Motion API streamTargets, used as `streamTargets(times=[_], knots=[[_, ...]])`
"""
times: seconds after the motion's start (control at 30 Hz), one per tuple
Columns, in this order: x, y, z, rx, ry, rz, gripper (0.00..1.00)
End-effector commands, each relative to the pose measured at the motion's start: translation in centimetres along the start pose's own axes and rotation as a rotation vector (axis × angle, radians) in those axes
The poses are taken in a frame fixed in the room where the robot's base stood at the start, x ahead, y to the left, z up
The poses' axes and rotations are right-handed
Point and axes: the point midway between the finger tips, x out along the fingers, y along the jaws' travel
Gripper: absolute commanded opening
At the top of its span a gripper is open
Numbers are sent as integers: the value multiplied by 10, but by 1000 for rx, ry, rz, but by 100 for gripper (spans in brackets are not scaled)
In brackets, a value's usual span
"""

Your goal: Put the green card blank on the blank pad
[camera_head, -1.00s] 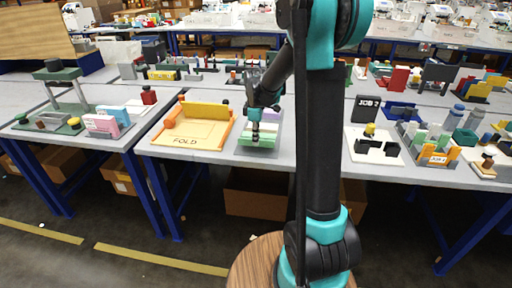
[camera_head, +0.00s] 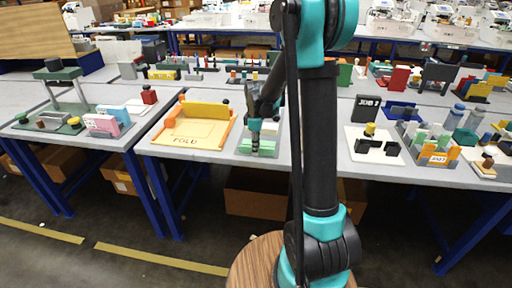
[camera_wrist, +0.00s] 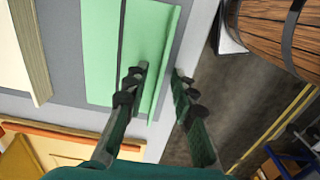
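A light green card blank (camera_wrist: 101,50) lies on a grey base in the wrist view, with a raised green strip (camera_wrist: 160,60) along its right side. In the head view the green shows low on the tray (camera_head: 243,146), partly hidden by my gripper (camera_head: 255,150). In the wrist view my gripper (camera_wrist: 158,77) is open. Nothing is visibly held, and I cannot tell whether the fingers touch the green. I cannot make out which surface is the blank pad.
A cream piece (camera_wrist: 30,50) lies on the same base. The orange-framed FOLD board (camera_head: 194,131) is left of the tray. The table's front edge is close.

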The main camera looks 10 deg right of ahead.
Motion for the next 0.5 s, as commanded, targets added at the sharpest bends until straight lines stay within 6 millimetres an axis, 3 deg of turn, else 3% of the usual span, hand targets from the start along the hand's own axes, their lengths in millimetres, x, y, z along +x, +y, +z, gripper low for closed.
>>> streamTargets(times=[0.27,0.5], knots=[[-2,0,0,0,0,0,26],[-32,0,0,0,0,0,26]])
